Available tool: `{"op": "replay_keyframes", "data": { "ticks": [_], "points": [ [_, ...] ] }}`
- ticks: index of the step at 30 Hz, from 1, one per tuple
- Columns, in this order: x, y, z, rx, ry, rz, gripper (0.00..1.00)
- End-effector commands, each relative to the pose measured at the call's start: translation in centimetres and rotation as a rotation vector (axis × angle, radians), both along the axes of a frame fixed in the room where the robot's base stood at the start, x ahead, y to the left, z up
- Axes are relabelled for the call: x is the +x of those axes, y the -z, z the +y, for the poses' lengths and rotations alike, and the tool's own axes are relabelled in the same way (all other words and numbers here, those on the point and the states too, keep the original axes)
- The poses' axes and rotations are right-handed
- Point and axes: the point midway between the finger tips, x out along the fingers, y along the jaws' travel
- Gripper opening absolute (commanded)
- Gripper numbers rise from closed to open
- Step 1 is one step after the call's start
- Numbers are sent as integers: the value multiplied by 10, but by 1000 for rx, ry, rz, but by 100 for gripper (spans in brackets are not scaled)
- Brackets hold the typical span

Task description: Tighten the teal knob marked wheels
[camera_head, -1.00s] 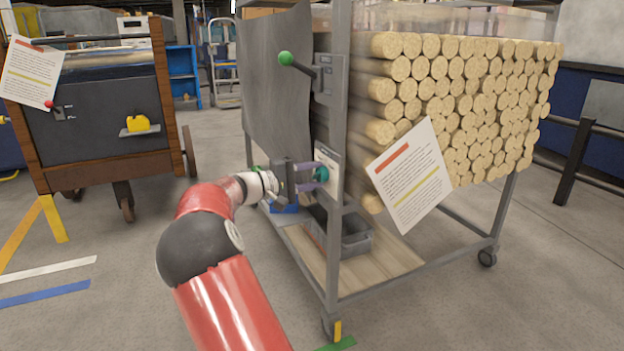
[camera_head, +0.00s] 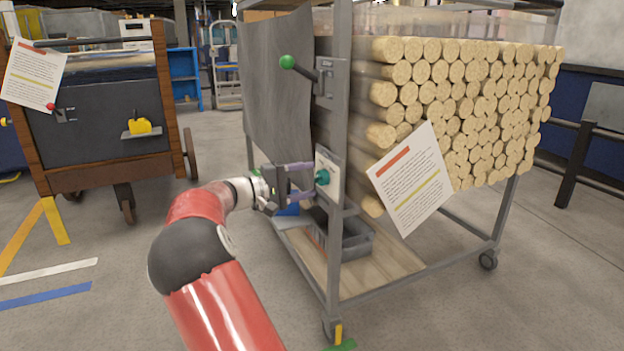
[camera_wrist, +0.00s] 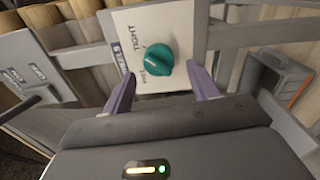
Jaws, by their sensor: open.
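The teal knob (camera_wrist: 160,60) sits on a white plate (camera_wrist: 172,24) fixed to the cart's upright post. The plate bears the words "FREE" and "TIGHT" in the wrist view. The knob (camera_head: 322,177) also shows in the head view, side on. My gripper (camera_head: 303,182) is open and empty, facing the plate. In the wrist view its two purple fingers (camera_wrist: 164,92) are spread, one on each side, with their tips short of the knob. I see clear space between the fingers and the knob.
A green-balled lever (camera_head: 287,62) stands out above the knob on the same post. A paper sheet (camera_head: 410,180) hangs on the cart's right. Stacked round logs (camera_head: 460,90) fill the cart. A grey bin (camera_head: 350,240) sits on its lower shelf. A wooden cart (camera_head: 90,180) stands left.

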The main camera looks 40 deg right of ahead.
Motion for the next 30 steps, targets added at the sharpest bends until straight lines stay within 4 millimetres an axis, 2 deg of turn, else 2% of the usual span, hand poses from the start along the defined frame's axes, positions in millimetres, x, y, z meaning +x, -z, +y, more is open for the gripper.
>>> {"op": "replay_keyframes", "data": {
  "ticks": [4, 10, 27, 30],
  "points": [
    [7, -1, 27, 1, -4, 1, 59],
    [12, 0, 49, 0, -1, 0, 59],
    [12, 0, 53, 1, 0, 0, 59],
    [7, 2, 51, 31, 3, -8, 59]
  ]
}}
